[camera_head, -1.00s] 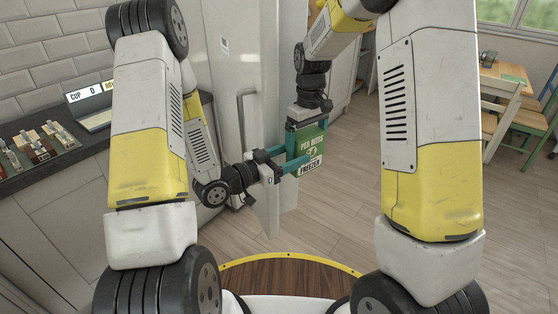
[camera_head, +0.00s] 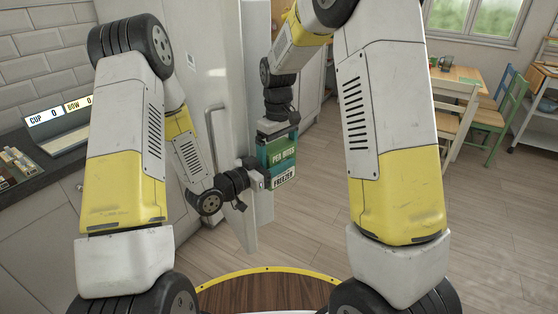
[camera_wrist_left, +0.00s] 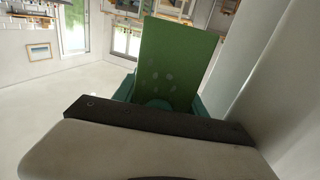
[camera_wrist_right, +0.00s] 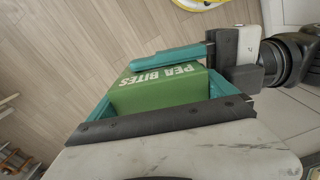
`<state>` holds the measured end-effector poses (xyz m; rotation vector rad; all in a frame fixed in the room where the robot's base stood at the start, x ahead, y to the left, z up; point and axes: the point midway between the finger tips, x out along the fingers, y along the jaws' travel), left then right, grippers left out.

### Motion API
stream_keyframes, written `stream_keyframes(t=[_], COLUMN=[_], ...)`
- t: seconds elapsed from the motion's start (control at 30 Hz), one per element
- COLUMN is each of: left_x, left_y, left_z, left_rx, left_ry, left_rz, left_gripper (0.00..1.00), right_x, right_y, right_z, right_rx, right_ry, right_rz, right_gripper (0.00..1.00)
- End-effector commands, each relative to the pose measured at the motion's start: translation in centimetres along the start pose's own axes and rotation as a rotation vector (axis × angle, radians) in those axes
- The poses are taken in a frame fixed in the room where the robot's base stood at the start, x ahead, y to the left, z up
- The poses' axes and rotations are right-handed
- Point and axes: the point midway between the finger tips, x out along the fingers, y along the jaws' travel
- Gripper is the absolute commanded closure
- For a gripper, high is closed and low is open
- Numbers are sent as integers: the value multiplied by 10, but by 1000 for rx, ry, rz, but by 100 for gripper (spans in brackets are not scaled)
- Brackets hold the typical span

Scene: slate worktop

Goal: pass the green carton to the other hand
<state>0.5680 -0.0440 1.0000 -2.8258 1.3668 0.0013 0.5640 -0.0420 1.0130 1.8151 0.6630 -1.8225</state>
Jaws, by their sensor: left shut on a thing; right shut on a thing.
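The green carton (camera_head: 282,158), with "PEA BITES" lettering and a white band low on its face, is held upright in the air between my two grippers. My right gripper (camera_head: 279,138) comes from above and is shut on its upper part. My left gripper (camera_head: 268,176) comes from the left and is shut on it lower down. In the left wrist view the green carton (camera_wrist_left: 177,62) stands between teal fingers. In the right wrist view the carton (camera_wrist_right: 155,96) sits between my right fingers, and a teal finger of my left gripper (camera_wrist_right: 168,57) lies along it.
A tall pale door or panel with a handle (camera_head: 212,150) stands close behind my left forearm. A dark worktop (camera_head: 50,165) with a two-part sign is at left. A wooden table (camera_head: 462,82) and green chair are at far right. The floor right of the carton is clear.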

Motion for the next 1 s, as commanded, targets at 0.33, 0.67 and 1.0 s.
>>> stream_keyframes(t=[0.33,0.67,1.0], left_x=[1,1,1], left_y=[7,4,4], left_z=[-2,-1,-1], left_rx=[-2,-1,0], left_ry=[5,4,4], left_rz=[16,11,9], left_gripper=[100,100,100], right_x=[-2,-21,-92], right_y=[2,2,2], right_z=[-4,-3,-3], right_rx=[-6,-3,-6], right_ry=[12,13,14], right_rz=[7,6,7], right_gripper=[0,0,0])
